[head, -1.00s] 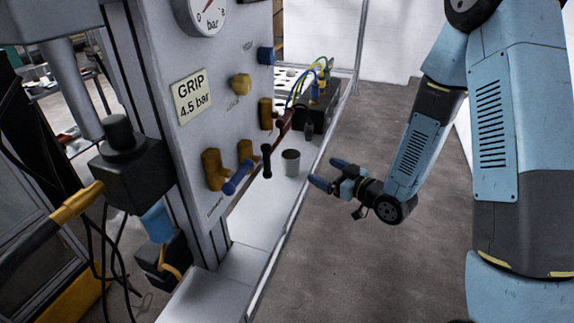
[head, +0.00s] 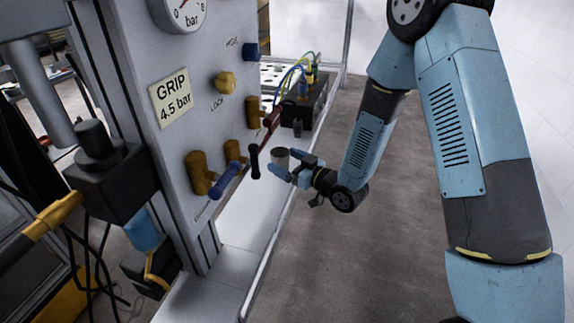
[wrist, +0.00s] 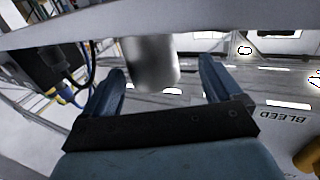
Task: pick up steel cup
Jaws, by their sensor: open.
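The steel cup (head: 280,156) is a small plain grey cylinder. In the head view it stands by the white shelf, to the right of the panel's handles, with its lower part hidden by my gripper. My gripper (head: 285,163) is open with its blue fingers at the cup. In the wrist view the cup (wrist: 152,66) appears blurred between the two spread fingers of my gripper (wrist: 162,68), nearer the left one. A gap shows on the right side. I cannot tell whether the left finger touches it.
A grey panel with a gauge (head: 178,8), yellow fittings and a blue-tipped handle (head: 226,180) stands close to the left. A black box with hoses (head: 303,108) is behind the cup. The white shelf (head: 245,215) has a metal edge. The floor to the right is clear.

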